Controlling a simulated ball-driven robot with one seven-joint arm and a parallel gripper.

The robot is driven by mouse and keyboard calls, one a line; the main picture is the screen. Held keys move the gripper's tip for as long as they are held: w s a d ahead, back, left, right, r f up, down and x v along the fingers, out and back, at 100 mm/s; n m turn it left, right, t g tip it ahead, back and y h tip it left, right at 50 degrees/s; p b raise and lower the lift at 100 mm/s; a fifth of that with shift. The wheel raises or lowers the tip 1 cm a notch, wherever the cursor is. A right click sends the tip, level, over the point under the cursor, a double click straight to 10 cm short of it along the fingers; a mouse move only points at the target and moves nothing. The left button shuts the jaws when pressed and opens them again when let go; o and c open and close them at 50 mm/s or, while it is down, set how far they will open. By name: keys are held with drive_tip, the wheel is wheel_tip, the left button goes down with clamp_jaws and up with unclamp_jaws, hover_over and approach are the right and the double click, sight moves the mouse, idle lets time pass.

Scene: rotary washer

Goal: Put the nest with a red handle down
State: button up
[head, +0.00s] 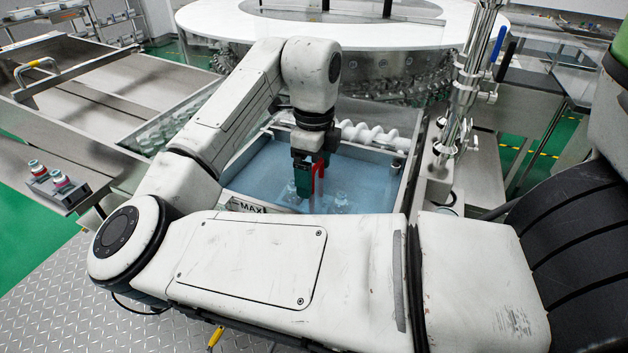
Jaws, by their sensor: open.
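The nest's red handle (319,172) stands upright in the blue water bath, right at the end of my arm. Its lower part and the body of the nest are mostly hidden by the water and my forearm. Clear glass pieces (341,199) show at the water near the handle. My gripper (305,184) points down at the handle, with its jaws open. The dark green jaw beside the handle covers part of it, and I cannot tell whether they touch.
The water bath (265,165) has a MAX mark (247,207) on its near left side and a white screw conveyor (365,134) at its far side. A large round washer (330,30) stands behind. A metal frame with a yellow handle (38,64) lies on the left. A post (468,85) rises on the right.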

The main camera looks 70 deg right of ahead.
wheel_tip(320, 180, up, 9)
drive_tip(key=shift+f, duration=0.1)
